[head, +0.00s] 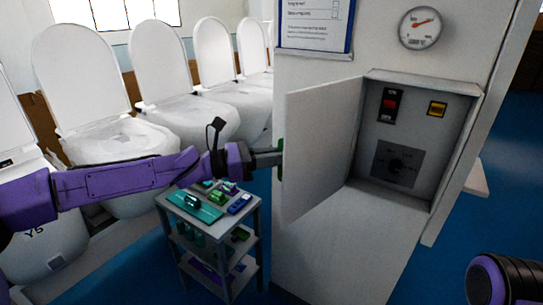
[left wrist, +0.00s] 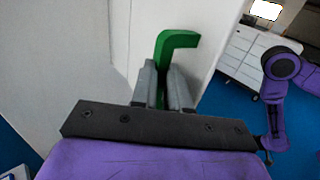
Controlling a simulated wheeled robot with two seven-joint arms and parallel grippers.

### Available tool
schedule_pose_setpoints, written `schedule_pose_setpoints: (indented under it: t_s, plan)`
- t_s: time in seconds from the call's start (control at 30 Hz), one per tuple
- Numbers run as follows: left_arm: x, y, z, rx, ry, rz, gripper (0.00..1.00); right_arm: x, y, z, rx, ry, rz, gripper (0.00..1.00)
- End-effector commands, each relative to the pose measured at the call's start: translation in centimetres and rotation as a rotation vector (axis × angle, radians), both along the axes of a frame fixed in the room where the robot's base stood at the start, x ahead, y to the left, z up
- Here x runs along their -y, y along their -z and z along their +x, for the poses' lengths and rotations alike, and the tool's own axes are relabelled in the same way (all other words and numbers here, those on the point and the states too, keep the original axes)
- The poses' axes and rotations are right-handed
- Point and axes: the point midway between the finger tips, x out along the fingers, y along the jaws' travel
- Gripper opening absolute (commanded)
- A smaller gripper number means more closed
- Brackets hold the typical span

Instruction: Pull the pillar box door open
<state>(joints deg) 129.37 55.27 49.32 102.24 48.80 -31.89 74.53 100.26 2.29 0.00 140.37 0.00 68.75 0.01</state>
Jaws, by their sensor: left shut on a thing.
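The pillar box door (head: 318,150) stands swung open, hinged on the right at the box. Inside the box (head: 437,148) I see a red switch (head: 389,105), a yellow button (head: 437,109) and a dark dial panel (head: 397,164). My left gripper (head: 279,158) is at the door's outer left edge. In the left wrist view, my left gripper (left wrist: 162,88) is shut on the green door handle (left wrist: 178,41). The handle is mostly hidden in the head view. In the head view, part of my right arm shows at the bottom right; its gripper is out of view.
A small cart (head: 215,226) with tools stands below my left arm. Several white toilets (head: 113,140) line the left. A gauge (head: 421,28) and a blue-framed notice (head: 315,22) are on the pillar above the box. Blue floor (head: 505,190) is clear on the right.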

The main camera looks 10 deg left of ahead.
Motion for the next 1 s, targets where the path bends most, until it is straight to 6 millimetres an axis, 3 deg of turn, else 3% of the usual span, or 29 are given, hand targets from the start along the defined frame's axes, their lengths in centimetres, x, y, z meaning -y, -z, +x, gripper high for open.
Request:
schedule_pose_setpoints:
  t_s: [0.07, 0.1, 0.13, 0.17, 0.47, 0.8, 1.0]
  plan:
    - [0.1, -0.1, 0.0, -0.001, 0.0, -0.002, 0.0, 0.0, 0.0, 0.0, 0.0, 0.0, 0.0, 0.43]
    - [0.2, -0.1, 0.0, -0.002, 0.0, -0.001, 0.28, 0.0, 0.0, 0.0, 0.0, 0.0, 0.0, 0.43]
    - [0.1, -0.1, 0.0, -0.002, 0.0, -0.001, 0.37, 0.0, 0.0, 0.0, 0.0, 0.0, 0.0, 0.43]
    - [0.1, -0.1, 0.0, -0.002, 0.0, -0.001, 0.4, 0.0, 0.0, 0.0, 0.0, 0.0, 0.0, 0.43]
    - [-0.5, 0.0, -0.2, 0.0, -0.006, -0.001, 0.4, 0.0, 0.1, 0.0, 0.0, 0.0, 0.0, 0.43]
    - [-6.5, 0.1, -3.2, 0.004, -0.002, 0.001, 0.4, 0.0, 1.7, 0.0, 0.0, 0.0, 0.0, 0.43]
    - [-8.6, 0.1, -4.3, -0.002, 0.001, 0.004, 0.4, 0.0, 2.0, 0.0, 0.0, 0.0, 0.0, 0.43]
